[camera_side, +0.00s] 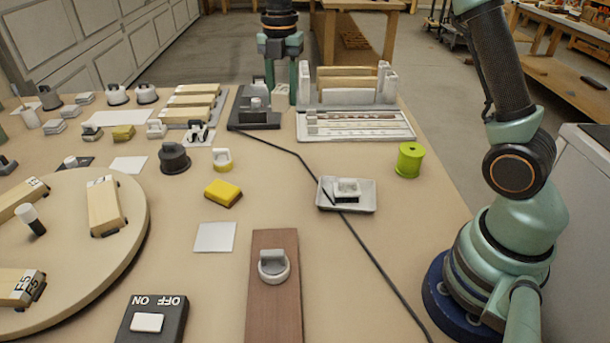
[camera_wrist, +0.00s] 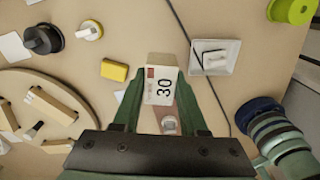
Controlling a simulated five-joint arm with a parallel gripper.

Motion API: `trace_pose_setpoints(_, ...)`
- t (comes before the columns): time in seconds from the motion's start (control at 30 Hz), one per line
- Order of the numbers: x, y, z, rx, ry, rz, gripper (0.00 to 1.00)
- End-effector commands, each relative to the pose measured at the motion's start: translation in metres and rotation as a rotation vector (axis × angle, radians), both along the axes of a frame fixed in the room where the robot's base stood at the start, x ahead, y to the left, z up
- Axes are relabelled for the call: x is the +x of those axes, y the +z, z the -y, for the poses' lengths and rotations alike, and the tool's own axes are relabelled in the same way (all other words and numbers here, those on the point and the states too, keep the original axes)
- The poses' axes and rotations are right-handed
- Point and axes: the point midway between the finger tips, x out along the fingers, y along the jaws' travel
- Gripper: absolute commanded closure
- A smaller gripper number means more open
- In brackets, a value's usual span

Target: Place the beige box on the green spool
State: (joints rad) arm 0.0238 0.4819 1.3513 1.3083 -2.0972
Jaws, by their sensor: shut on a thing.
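The beige box (camera_wrist: 160,88) is held between the fingers of my gripper (camera_wrist: 160,112) in the wrist view. Its pale face carries a "30" label with a small red patch. In the side view my gripper (camera_side: 282,88) hangs downward at the top centre, with the box (camera_side: 281,94) small and pale between its green fingers. The green spool (camera_side: 409,160) stands upright on the right part of the bench, apart from the box. It is bright yellow-green, and its top looks clear. In the wrist view the spool (camera_wrist: 292,9) is cut off at the top right corner.
A white dish (camera_side: 366,201) with a small item stands left of the spool. A dark cable (camera_side: 380,265) crosses the bench. A rack (camera_side: 355,120) stands behind. A yellow sponge (camera_side: 222,193), brown plank (camera_side: 274,310) and round turntable (camera_side: 135,215) lie to the left.

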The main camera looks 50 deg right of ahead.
Motion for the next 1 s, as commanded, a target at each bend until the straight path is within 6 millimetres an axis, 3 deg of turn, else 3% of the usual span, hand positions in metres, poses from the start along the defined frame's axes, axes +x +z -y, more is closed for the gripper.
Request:
trace_pose_setpoints(0.27, -0.047, 0.028, 0.107, 0.0, -0.418, 0.004, 1.0)
trace_pose_setpoints(0.53, -0.127, 0.052, 0.198, 0.0, -0.889, 0.004, 1.0)
trace_pose_setpoints(0.7, -0.174, 0.062, 0.23, 0.0, -1.127, 0.002, 1.0)
trace_pose_setpoints(0.8, -0.192, 0.065, 0.24, 0.0, -1.217, 0.001, 1.0)
trace_pose_setpoints(1.0, -0.207, 0.059, 0.247, 0.0, -1.291, -0.002, 1.0)
